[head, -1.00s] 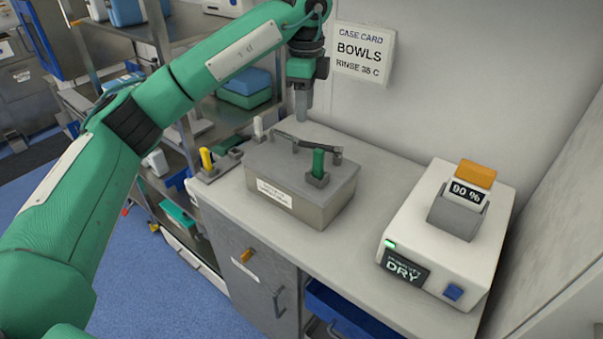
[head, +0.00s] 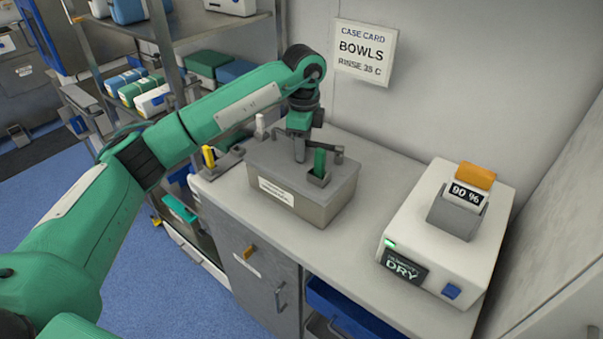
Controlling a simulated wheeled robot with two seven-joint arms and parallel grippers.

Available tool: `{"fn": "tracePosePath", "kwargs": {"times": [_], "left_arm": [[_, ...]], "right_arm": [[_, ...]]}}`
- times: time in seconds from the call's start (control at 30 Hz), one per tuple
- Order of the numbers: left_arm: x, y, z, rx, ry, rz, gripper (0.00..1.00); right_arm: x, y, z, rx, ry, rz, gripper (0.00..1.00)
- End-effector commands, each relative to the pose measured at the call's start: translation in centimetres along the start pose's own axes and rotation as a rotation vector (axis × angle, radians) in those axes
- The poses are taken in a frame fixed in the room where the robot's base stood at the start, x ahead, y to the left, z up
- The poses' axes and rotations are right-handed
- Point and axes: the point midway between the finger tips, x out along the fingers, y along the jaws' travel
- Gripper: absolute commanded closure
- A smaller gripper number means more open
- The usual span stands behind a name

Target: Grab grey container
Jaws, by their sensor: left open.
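The grey container (head: 325,211) is a lidded box with a white label on its front, standing on the white counter. A dark bar handle runs across its lid, and a green tab (head: 319,163) stands in a small holder on the lid. My left gripper (head: 300,158) points down over the lid at the handle, and its fingers partly hide the handle. It is open. I cannot tell whether the fingers touch the handle. My right gripper is not in view.
A white device (head: 437,235) reading DRY, with an orange-topped 90 % card, stands to the right. A holder with yellow and white tabs (head: 209,157) is left of the container. The counter (head: 361,248) between container and device is clear. Shelves (head: 207,29) stand behind my arm.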

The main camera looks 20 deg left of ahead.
Motion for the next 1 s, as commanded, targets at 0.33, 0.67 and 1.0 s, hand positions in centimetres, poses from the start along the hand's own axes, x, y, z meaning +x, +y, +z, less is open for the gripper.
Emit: {"fn": "tracePosePath", "kwargs": {"times": [0.33,0.67,1.0], "left_arm": [[0.00,0.00,0.00,0.000,0.000,0.000,0.97],[-0.04,-0.02,0.00,-0.001,0.000,0.000,1.00],[-0.07,-0.02,0.00,-0.001,0.000,-0.001,1.00]], "right_arm": [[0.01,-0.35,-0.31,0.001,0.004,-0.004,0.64],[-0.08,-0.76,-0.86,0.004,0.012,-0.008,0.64],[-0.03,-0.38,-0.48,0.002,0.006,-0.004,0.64]]}}
